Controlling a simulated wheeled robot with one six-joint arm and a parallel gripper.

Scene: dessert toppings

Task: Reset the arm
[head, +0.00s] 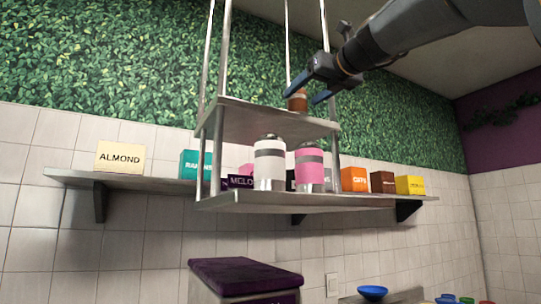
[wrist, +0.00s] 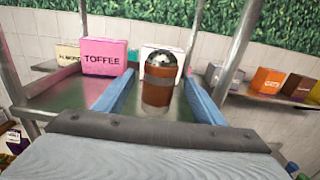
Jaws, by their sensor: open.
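My gripper (head: 308,94) is open at the upper hanging shelf (head: 258,119). A brown bottle (head: 297,103) with a silver cap stands upright there. In the wrist view, the brown bottle (wrist: 158,92) is between the two blue fingers of my gripper (wrist: 158,78), with a visible gap on each side. My arm reaches in from the upper right in the head view.
A white bottle (head: 269,163) and a pink bottle (head: 309,166) stand on the lower hanging shelf (head: 330,202). Thin metal posts (head: 216,150) flank the shelves. Behind, a wall shelf (head: 140,181) holds several boxes, including ALMOND (head: 119,157). A TOFFEE box (wrist: 105,57) shows in the wrist view.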

